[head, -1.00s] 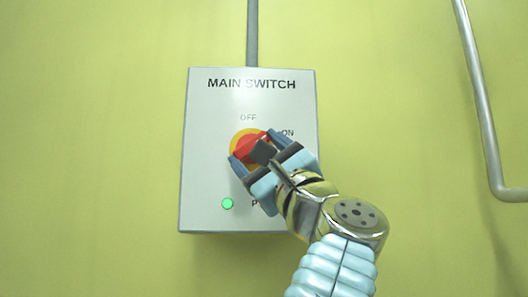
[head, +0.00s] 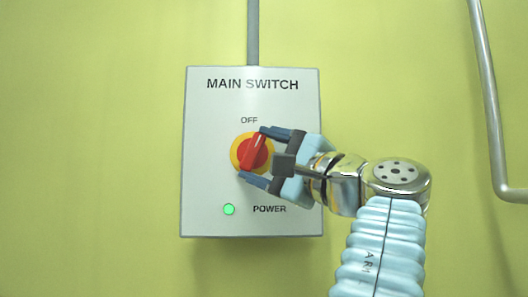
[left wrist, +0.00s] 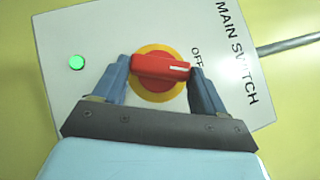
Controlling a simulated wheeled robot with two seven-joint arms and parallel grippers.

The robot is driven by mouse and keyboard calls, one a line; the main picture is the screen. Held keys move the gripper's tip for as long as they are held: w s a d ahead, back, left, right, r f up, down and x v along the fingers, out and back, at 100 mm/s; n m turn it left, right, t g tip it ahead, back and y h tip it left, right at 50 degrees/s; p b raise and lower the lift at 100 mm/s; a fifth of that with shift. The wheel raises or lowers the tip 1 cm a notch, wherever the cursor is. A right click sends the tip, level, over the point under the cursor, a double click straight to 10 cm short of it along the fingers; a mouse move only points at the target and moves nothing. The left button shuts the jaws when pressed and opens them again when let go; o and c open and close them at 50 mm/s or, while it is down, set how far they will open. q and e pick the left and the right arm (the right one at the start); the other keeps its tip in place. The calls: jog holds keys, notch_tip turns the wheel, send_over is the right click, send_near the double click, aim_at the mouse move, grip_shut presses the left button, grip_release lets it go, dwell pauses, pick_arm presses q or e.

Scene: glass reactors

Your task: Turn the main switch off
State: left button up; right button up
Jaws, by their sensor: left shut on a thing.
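The main switch is a red rotary knob (head: 252,152) on a yellow disc (head: 237,154), set in a grey box (head: 205,140) labelled MAIN SWITCH. Its red bar stands nearly upright in the head view, leaning slightly right of the OFF label. My left gripper (head: 257,156) is shut on the knob, one finger at its upper end and one at its lower end. In the left wrist view the red bar (left wrist: 158,67) lies between the two blue fingers, its white mark on the OFF side. The green lamp (head: 229,209) beside POWER is lit. The ON label is hidden behind my gripper.
A grey conduit (head: 253,35) runs up from the top of the box. A metal pipe (head: 487,95) runs down the wall at the right and bends near its lower end. The yellow-green wall (head: 90,150) left of the box is bare.

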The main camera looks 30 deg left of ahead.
dwell(0.3)
pick_arm(q)
jog(key=o, duration=1)
jog(key=shift+o, duration=0.2)
jog(key=shift+s+d+f, duration=0.15)
jog(key=shift+d+f, duration=0.05)
jog(key=shift+d, duration=0.25)
jog(key=b+v, duration=0.1)
jog(key=v, duration=1.1)
jog(key=shift+d+b, duration=0.3)
jog(key=shift+d, duration=0.1)
jog(key=shift+s+f, duration=0.1)
jog(key=shift+s, duration=0.05)
jog(key=shift+c, duration=0.4)
